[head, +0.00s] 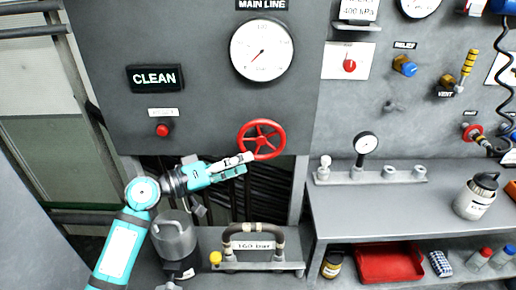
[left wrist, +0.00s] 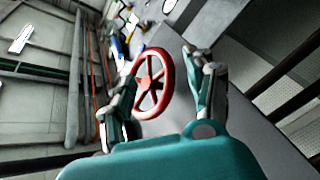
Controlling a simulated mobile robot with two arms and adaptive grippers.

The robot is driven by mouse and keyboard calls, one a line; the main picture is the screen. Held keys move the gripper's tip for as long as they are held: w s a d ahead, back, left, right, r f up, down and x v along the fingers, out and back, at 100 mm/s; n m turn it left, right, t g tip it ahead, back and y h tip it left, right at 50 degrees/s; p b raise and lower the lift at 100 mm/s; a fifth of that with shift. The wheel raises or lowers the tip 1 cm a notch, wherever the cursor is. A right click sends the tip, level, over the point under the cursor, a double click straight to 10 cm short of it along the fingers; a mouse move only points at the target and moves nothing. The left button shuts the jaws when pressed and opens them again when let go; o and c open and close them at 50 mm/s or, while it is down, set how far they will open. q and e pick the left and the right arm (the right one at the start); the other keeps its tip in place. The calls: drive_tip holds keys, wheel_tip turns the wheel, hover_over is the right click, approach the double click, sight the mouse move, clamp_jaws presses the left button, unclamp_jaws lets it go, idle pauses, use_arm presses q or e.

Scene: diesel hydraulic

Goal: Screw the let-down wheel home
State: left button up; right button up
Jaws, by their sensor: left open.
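The red let-down wheel (head: 262,139) is a spoked handwheel on the lower part of the grey panel in the head view. It also shows in the left wrist view (left wrist: 152,84), framed between my fingers. My left gripper (head: 243,166) is open, and its fingertips are just below and left of the wheel's lower rim in the head view. In the left wrist view the gripper (left wrist: 165,100) has one finger on each side of the wheel. I cannot tell whether either finger touches the rim. My right gripper is not in view.
A large white gauge (head: 261,50) is above the wheel, with a red button (head: 162,130) to its left. Below stand a grey canister (head: 174,238) and a hose on a stand (head: 252,266). A grey shelf (head: 400,208) with a small gauge (head: 366,144) is at right.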

sight(257, 156)
use_arm(q)
drive_tip(key=p+x, duration=0.1)
drive_tip(key=x, duration=0.3)
drive_tip(key=shift+d+r, duration=0.1)
drive_tip(key=shift+d, duration=0.1)
drive_tip(key=shift+w+d, duration=0.2)
drive_tip(key=shift+d, duration=0.05)
drive_tip(key=shift+w+d, duration=0.1)
drive_tip(key=shift+d, duration=0.05)
drive_tip(key=c, duration=0.8)
clamp_jaws()
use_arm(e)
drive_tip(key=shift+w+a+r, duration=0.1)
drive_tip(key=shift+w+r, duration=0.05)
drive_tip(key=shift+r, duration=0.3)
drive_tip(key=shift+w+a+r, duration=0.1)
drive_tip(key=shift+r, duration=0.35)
